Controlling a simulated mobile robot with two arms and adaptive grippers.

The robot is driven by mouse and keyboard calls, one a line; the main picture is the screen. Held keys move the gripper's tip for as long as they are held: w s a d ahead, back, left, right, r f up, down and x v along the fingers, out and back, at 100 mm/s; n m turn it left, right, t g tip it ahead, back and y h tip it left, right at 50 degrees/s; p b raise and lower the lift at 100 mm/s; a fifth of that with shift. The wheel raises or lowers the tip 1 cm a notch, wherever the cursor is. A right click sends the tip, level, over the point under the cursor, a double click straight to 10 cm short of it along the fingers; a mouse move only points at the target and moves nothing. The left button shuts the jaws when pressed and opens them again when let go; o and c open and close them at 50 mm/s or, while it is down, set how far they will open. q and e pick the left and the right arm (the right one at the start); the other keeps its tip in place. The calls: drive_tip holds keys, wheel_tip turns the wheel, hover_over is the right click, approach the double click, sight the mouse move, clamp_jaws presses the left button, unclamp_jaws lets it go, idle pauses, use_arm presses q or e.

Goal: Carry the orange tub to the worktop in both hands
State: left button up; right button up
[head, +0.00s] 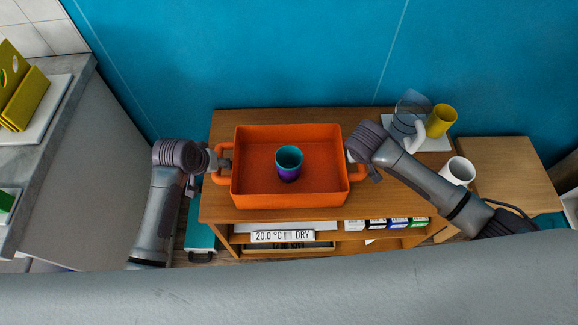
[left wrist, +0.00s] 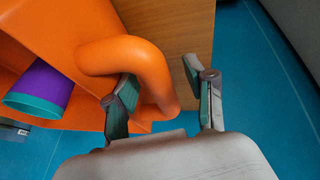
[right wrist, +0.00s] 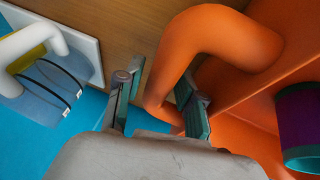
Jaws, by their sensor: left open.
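The orange tub (head: 300,197) stands level on a wooden shelf unit (head: 225,120), with a loop handle at each end. A teal and purple cup (head: 289,166) stands inside it. My left gripper (head: 215,160) is at the left handle; in the left wrist view its open fingers (left wrist: 163,92) stand on either side of the handle (left wrist: 140,62). My right gripper (head: 353,158) is at the right handle; in the right wrist view its fingers (right wrist: 158,95) are apart around the handle (right wrist: 185,55), with a gap beside the left finger. The grey worktop (head: 78,72) is at the left.
Yellow holders (head: 25,98) on a white board and a green item (head: 7,203) occupy the worktop. Right of the tub are a white tray (head: 433,146), a clear jug (head: 410,108), a yellow cup (head: 441,120) and a white mug (head: 458,171), near my right arm.

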use_arm(q)
drive_tip(key=c, duration=0.7)
use_arm(e)
drive_tip(key=c, duration=0.6)
use_arm(q)
clamp_jaws()
use_arm(e)
clamp_jaws()
use_arm(q)
drive_tip(key=shift+r, duration=0.15)
use_arm(e)
drive_tip(key=shift+r, duration=0.15)
